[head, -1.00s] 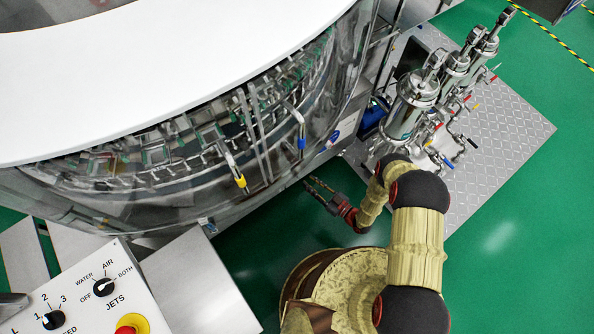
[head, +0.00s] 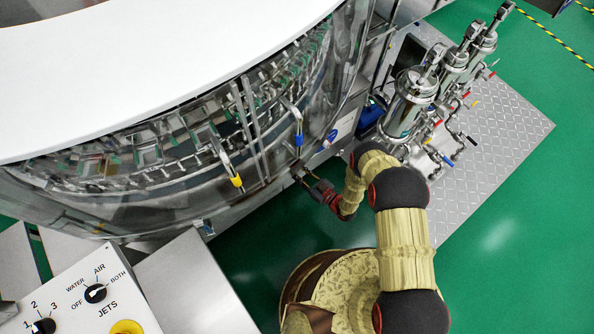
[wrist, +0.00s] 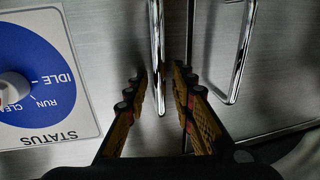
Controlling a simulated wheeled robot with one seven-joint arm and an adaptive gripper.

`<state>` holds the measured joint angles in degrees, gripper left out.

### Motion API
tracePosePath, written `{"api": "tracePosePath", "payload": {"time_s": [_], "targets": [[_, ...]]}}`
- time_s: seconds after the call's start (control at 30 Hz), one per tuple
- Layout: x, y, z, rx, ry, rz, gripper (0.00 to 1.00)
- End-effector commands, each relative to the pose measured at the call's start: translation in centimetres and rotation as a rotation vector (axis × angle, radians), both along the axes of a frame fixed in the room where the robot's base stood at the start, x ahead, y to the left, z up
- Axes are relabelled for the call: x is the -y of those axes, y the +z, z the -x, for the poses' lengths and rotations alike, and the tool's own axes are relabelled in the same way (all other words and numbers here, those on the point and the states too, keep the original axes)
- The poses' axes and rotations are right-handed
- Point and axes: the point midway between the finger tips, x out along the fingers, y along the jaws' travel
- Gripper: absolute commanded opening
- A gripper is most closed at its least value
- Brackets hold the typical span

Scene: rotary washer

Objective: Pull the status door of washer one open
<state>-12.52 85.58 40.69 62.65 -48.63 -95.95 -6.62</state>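The status door (wrist: 100,25) is a brushed metal panel with a blue and white STATUS dial plate (wrist: 35,70) at left in the wrist view; the plate also shows on the washer's lower side in the head view (head: 332,137). The door looks shut along a dark vertical seam. Its chrome bar handle (wrist: 158,50) stands upright left of the seam. My gripper (wrist: 160,75) is open, one finger on each side of this handle in the picture; I cannot tell whether they touch it. In the head view my gripper (head: 299,172) is at the washer's lower side.
A second chrome handle (wrist: 240,50) is on the panel right of the seam. The washer's curved glass (head: 180,170) with yellow and blue handles is above my gripper. Metal filter cylinders (head: 408,105) stand on a plate to the right. A control panel (head: 70,290) is at lower left.

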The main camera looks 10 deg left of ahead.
Motion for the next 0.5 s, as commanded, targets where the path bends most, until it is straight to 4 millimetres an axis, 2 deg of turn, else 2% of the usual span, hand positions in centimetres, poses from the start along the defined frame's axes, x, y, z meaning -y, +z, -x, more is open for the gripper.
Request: {"api": "tracePosePath", "payload": {"time_s": [0.1, 0.5], "targets": [[0.02, 0.01, 0.01, 0.0, 0.0, 0.0, 0.24], [0.03, -0.02, 0.02, 0.0, 0.0, 0.001, 0.01]]}}
